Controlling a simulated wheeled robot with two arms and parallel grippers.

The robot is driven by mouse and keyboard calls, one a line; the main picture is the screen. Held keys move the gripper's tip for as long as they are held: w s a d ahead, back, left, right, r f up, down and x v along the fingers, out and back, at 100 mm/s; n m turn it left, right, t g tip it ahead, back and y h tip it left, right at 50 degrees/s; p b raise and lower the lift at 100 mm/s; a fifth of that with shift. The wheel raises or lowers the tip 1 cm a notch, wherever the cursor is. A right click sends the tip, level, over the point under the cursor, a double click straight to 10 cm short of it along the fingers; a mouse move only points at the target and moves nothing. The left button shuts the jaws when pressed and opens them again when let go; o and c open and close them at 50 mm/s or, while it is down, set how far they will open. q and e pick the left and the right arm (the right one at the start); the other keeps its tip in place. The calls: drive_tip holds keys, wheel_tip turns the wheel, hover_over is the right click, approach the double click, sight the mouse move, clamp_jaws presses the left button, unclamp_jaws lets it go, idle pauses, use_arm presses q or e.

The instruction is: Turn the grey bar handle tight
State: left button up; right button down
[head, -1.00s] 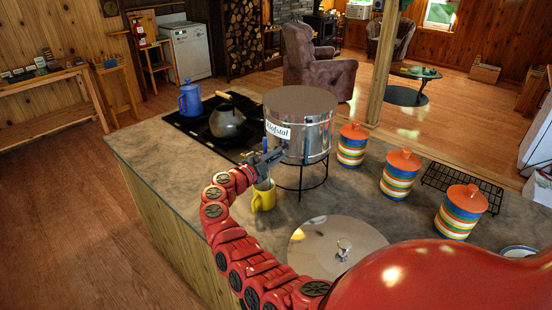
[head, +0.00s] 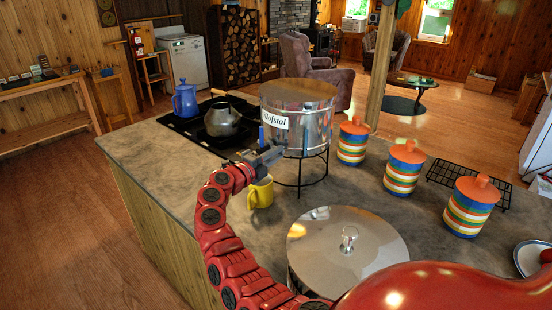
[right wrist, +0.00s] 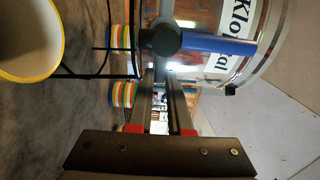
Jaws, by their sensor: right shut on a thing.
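A shiny metal tank (head: 305,125) labelled Klofstal stands on a black wire stand on the counter. At its lower left side is a tap with a blue bar (head: 262,136) pointing up. The right wrist view shows this blue bar (right wrist: 218,44) joined to a dark grey round piece (right wrist: 164,41). My right gripper (head: 278,154) is at the tap, its fingertips (right wrist: 162,76) close together beside the dark piece. It is shut on the grey bar handle, which is mostly hidden between the fingers. A yellow mug (head: 261,192) stands below the tap. My left gripper is out of view.
A blue pot (head: 185,98) and grey kettle (head: 222,120) stand on the black stove at left. Striped canisters (head: 403,170) and a wire rack (head: 440,172) are at right. A round lid with a clear knob (head: 348,240) lies near the front. Grey counter (head: 150,150) is bare at left.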

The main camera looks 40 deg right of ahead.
drive_tip(key=shift+f, duration=0.1)
drive_tip(key=c, duration=0.8)
unclamp_jaws()
drive_tip(key=shift+c, duration=0.2)
drive_tip(key=s+a+b, duration=0.1)
drive_tip(key=a+b, duration=0.3)
drive_tip(key=a, duration=1.3)
drive_tip(key=shift+s+a, duration=0.2)
drive_tip(key=shift+s, duration=0.05)
